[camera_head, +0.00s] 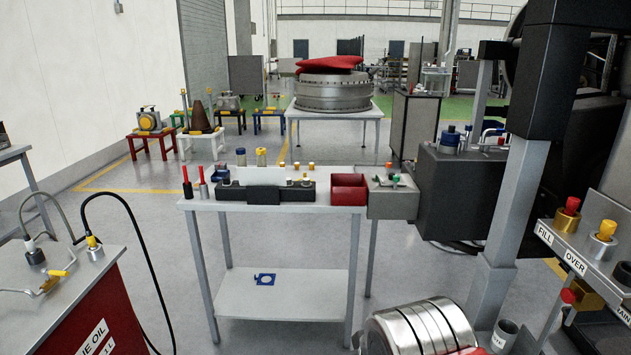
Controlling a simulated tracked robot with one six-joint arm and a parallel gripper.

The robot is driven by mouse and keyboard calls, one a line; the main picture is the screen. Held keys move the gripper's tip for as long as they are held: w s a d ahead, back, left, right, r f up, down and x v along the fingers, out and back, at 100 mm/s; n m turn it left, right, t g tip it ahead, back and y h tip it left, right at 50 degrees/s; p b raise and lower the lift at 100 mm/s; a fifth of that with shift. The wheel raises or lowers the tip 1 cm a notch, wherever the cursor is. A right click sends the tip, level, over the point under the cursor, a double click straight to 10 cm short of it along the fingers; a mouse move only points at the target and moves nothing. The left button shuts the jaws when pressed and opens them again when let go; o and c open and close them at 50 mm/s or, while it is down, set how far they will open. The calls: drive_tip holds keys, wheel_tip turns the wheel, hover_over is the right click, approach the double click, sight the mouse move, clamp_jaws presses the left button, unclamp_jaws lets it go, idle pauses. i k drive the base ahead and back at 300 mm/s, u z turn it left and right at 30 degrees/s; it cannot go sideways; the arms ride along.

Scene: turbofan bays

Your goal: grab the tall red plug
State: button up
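Two slim red plugs stand upright at the left end of the white work table. One red plug (186,175) sits in a dark base, and the other red plug (202,175) sits in a pale metal base just to its right. They look close in height, and I cannot tell which is taller. A shorter, thicker red plug (572,205) stands at the fitting labelled FILL on the right. Another small red cap (567,296) is lower on that unit. I cannot make out my gripper in this view.
A red oil cart (95,325) with a black hose stands at left. A grey post (510,200) rises at right. Floor left of the table is open.

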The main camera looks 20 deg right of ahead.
sight(573, 203)
drive_tip(key=z, duration=0.65)
drive_tip(key=i, duration=0.95)
drive_tip(key=z, duration=0.55)
